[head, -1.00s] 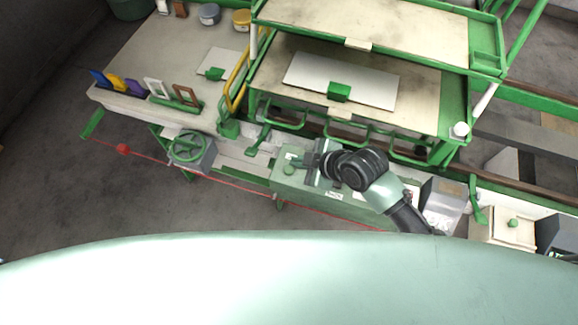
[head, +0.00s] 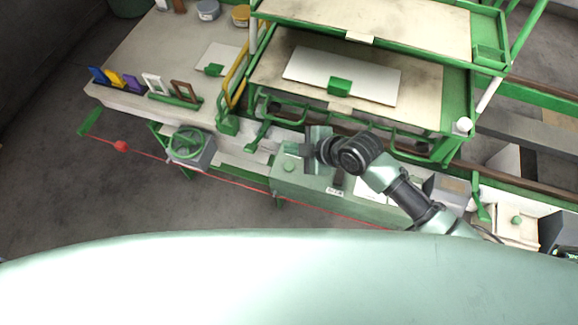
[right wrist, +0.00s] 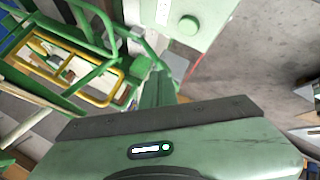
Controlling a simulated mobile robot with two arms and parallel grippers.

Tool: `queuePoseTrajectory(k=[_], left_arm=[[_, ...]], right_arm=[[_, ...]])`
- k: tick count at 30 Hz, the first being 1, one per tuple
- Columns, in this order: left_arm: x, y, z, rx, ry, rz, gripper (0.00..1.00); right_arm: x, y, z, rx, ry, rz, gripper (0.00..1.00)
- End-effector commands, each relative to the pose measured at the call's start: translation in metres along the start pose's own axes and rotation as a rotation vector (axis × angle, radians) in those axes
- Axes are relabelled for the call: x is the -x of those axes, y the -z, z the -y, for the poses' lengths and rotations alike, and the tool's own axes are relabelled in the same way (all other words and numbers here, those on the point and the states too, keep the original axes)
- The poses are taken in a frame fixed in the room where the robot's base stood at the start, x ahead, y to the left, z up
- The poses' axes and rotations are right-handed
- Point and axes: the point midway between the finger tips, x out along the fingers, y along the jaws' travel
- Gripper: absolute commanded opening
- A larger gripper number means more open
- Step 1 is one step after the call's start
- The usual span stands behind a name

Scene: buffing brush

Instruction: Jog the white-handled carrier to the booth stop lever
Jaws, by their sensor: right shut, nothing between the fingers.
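A green-framed two-tier carrier (head: 445,110) with cream decks stands at the upper middle of the head view. White sleeves (head: 485,98) show on its posts, and a yellow bar (head: 237,80) is at its left end. Green levers stand along the rail, one left of my gripper (head: 258,135) and one at the right (head: 481,207); I cannot tell which is the booth stop lever. My right gripper (head: 310,150) is shut and empty, above the green control box and apart from the carrier. It also shows in the right wrist view (right wrist: 158,88). My left gripper is out of view.
The green control box (head: 300,185) has a round button (head: 289,165). Left of it are a handwheel (head: 187,145) and a red cord with a red ball (head: 121,146). Coloured frames (head: 152,84) stand on the bench at upper left. The front-left floor is clear.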

Motion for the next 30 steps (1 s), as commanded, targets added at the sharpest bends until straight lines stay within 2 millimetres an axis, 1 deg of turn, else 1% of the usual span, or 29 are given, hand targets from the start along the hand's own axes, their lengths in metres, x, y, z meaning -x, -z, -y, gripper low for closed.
queuePoseTrajectory(k=[1,6,8,12,17,30], left_arm=[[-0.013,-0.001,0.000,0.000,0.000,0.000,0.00],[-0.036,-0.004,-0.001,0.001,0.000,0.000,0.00],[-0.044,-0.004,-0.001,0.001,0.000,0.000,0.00],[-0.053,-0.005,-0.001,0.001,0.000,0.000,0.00],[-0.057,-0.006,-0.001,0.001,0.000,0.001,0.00],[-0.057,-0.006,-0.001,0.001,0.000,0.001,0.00]], right_arm=[[-0.009,-0.007,0.007,-0.002,0.001,0.000,0.00],[-0.028,-0.019,0.021,-0.003,0.001,-0.001,0.00],[-0.034,-0.024,0.025,-0.002,0.000,-0.001,0.00],[-0.043,-0.031,0.031,0.000,0.000,0.000,0.00],[-0.047,-0.035,0.035,-0.001,0.000,0.000,0.00],[-0.047,-0.034,0.034,-0.001,0.000,0.000,0.00]])
